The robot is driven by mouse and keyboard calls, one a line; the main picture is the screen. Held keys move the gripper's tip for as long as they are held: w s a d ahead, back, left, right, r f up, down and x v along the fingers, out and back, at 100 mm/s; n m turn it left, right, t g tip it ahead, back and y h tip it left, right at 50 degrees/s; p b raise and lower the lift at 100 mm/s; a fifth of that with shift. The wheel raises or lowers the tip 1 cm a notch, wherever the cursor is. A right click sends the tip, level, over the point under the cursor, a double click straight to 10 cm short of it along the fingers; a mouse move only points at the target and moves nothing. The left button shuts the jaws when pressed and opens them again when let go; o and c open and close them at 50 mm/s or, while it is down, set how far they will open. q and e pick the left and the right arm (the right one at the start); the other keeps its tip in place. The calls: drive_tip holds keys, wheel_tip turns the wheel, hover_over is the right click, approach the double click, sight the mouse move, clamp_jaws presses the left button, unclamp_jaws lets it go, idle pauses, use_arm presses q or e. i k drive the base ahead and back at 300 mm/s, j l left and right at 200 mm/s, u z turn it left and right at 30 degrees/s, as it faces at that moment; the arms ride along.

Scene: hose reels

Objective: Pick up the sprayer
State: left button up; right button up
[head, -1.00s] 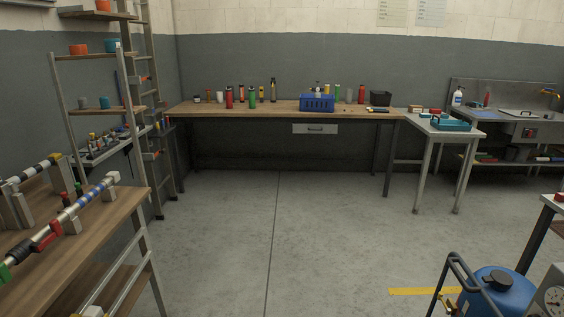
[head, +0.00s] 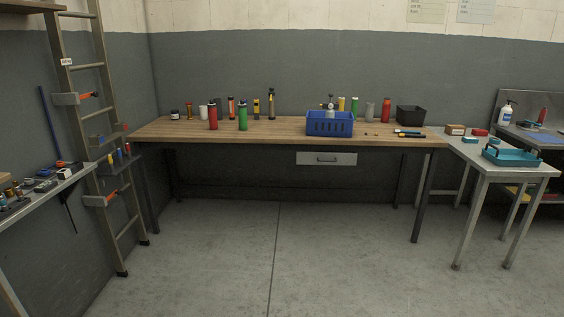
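I cannot tell for sure which object is the sprayer. A blue basket (head: 330,124) stands on the long wooden workbench (head: 250,128), and a small grey-topped object (head: 331,102) shows above its rim. A white bottle with a pump-like top (head: 506,112) stands at the far right on the side tables. Red (head: 213,118) and green (head: 243,117) cylinders stand on the bench, left of the basket. Neither of my grippers is in view.
A black bin (head: 411,115) sits at the bench's right end. A grey side table (head: 500,165) holds a teal tray (head: 510,154). A ladder (head: 85,120) leans at the left, near a grey shelf (head: 40,195). The floor (head: 290,260) before the bench is clear.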

sight(330, 107)
drive_tip(key=i+l+u, duration=0.1)
drive_tip(key=i, duration=0.35)
drive_tip(key=i+l+u, duration=0.1)
drive_tip(key=i, duration=0.35)
drive_tip(key=i+l+u, duration=0.15)
drive_tip(key=i, duration=0.3)
drive_tip(key=i+l+u, duration=0.1)
drive_tip(key=i+l, duration=0.15)
drive_tip(key=i, duration=0.2)
drive_tip(key=i+l+u, duration=0.1)
drive_tip(key=i+l, duration=0.15)
drive_tip(key=i, duration=0.2)
drive_tip(key=i+l+u, duration=0.3)
drive_tip(key=l, duration=0.3)
drive_tip(key=i+l+u, duration=0.15)
drive_tip(key=i+l, duration=0.15)
